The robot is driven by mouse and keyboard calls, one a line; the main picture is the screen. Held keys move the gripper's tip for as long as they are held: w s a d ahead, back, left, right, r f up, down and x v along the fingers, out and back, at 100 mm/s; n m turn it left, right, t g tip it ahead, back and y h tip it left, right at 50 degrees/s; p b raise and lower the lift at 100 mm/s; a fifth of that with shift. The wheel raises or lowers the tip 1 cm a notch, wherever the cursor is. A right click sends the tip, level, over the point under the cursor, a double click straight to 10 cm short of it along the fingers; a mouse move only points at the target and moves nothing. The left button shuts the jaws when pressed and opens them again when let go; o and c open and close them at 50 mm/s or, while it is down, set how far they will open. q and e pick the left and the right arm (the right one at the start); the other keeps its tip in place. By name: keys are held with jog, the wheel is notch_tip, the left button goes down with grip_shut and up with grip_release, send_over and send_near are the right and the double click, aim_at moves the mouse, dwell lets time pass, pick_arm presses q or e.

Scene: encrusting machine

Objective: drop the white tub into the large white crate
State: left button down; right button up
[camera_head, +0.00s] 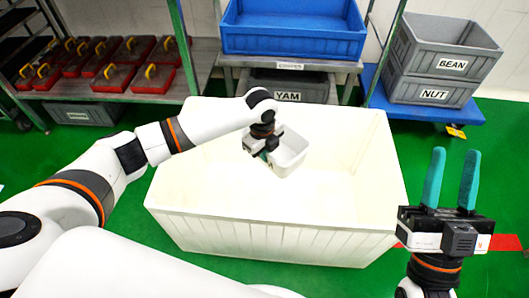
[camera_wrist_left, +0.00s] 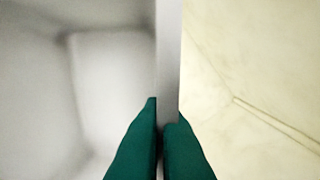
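The white tub (camera_head: 291,153) hangs over the inside of the large white crate (camera_head: 275,226). My left gripper (camera_head: 264,152) reaches in from the left and is shut on the tub's rim. In the left wrist view the green fingers (camera_wrist_left: 160,140) lie on both sides of the tub's wall (camera_wrist_left: 168,60), with the tub's inside on the left and the cream crate interior (camera_wrist_left: 250,70) on the right. The tub's underside is hidden, so I cannot tell whether it touches the crate floor. My right gripper (camera_head: 451,180) is open and empty, to the right of the crate, fingers pointing up.
Behind the crate stand a blue bin (camera_head: 292,40) on a metal shelf and a grey YAM bin (camera_head: 287,88). Grey BEAN (camera_head: 450,47) and NUT (camera_head: 432,91) bins are stacked at the right. Red trays with yellow handles (camera_head: 135,82) sit at the back left. Green floor lies around.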

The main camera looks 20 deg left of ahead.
jog(key=shift+s+r+t, duration=0.15)
jog(key=shift+s+t, duration=0.1)
jog(key=shift+t, duration=0.05)
pick_arm(q)
jog(key=c, duration=1.6)
grip_release()
